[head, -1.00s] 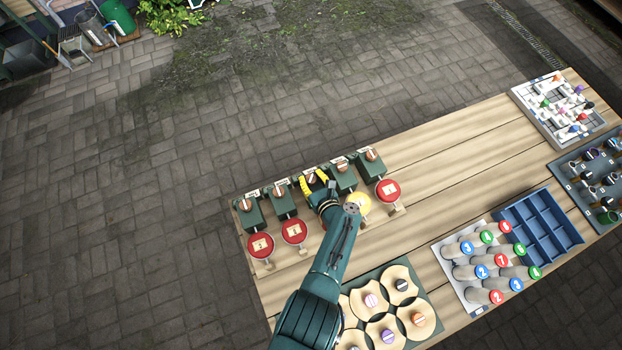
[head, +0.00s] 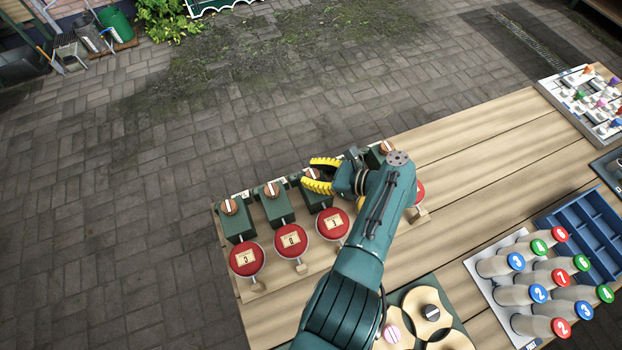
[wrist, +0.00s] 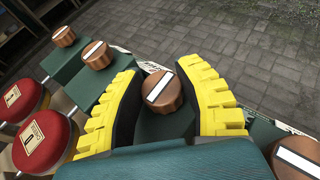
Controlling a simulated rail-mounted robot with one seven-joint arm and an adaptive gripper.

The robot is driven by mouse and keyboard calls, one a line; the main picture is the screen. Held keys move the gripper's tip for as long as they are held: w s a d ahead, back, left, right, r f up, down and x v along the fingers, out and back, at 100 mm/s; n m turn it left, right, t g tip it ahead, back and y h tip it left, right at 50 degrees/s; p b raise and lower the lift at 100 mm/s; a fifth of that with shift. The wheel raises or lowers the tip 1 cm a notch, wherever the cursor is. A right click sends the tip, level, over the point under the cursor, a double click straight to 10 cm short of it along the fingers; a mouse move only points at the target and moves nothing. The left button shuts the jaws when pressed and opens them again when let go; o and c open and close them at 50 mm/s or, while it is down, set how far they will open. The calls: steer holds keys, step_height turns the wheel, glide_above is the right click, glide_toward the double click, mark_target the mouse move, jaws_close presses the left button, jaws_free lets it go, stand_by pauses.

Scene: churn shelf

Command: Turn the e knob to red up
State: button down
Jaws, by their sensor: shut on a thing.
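A row of dark green boxes carries copper knobs with white bars, each box with a round disc in front. My gripper (head: 322,175) reaches in from the right with its yellow fingers around the third knob from the left. In the wrist view this copper knob (wrist: 163,92) sits between the fingers, its white bar slanted up to the right; the gripper is shut on it. The third disc (head: 332,222) shows red with a lettered tag that seems to read E. My wrist hides most of the fourth box; a yellow sliver shows at its disc.
Neighbouring knobs stand close on both sides: the second knob (wrist: 96,54) and one to the right (wrist: 298,158). The first disc (head: 247,259) and second disc (head: 291,240) are red. Numbered pegs (head: 539,291) and a blue tray (head: 583,228) lie right.

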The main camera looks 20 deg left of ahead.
steer(key=shift+d+f+g+b, duration=0.1)
steer(key=shift+f+g+b, duration=0.2)
steer(key=c, duration=0.6)
jaws_free()
steer(key=shift+d, duration=0.2)
steer(key=shift+a+r, duration=0.15)
steer(key=v, duration=1.2)
steer(key=shift+r, duration=0.1)
